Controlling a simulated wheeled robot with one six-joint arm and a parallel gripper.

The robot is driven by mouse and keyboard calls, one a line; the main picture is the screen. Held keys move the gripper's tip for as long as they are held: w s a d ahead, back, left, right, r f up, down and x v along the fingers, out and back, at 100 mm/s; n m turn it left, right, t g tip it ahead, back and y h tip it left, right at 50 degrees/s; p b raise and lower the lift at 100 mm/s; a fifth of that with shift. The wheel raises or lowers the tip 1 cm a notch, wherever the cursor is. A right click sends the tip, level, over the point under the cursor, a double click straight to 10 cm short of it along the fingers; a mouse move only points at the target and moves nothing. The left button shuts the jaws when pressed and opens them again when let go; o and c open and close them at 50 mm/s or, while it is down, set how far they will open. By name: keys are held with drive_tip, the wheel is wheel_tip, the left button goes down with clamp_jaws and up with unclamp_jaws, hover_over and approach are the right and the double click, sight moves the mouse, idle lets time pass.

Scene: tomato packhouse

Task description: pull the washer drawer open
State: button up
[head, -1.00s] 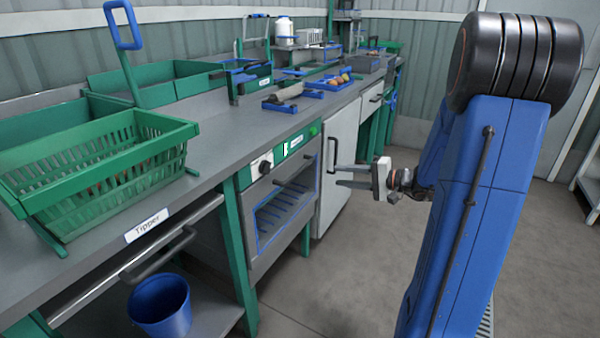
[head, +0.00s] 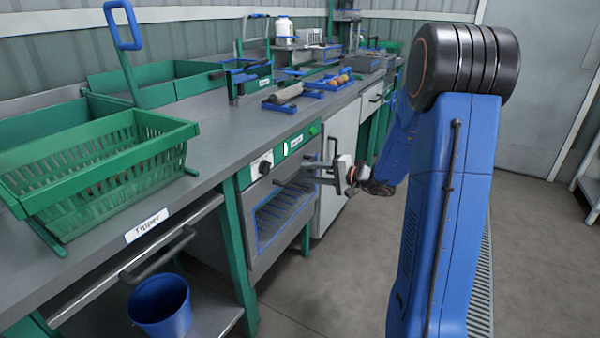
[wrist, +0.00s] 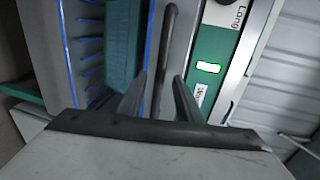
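The washer drawer (head: 283,212) is a grey front with a blue-rimmed window in the bench, below a green control strip, and it looks shut. Its dark bar handle (wrist: 165,45) runs upright through the wrist view. My gripper (head: 316,173) is at the upper right of the drawer front in the head view. In the wrist view its two fingers (wrist: 160,88) are open, one on each side of the handle's line. I cannot tell whether they touch the bar or how far they reach past it.
The green control strip (wrist: 209,68) lies right of the handle in the wrist view. A white cabinet (head: 338,168) stands beyond the washer. A tipper drawer with a handle (head: 160,257) and a blue bucket (head: 160,305) are at the left. The floor (head: 345,275) in front is clear.

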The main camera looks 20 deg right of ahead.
sight(302, 171)
drive_tip(key=shift+x, duration=2.3)
clamp_jaws()
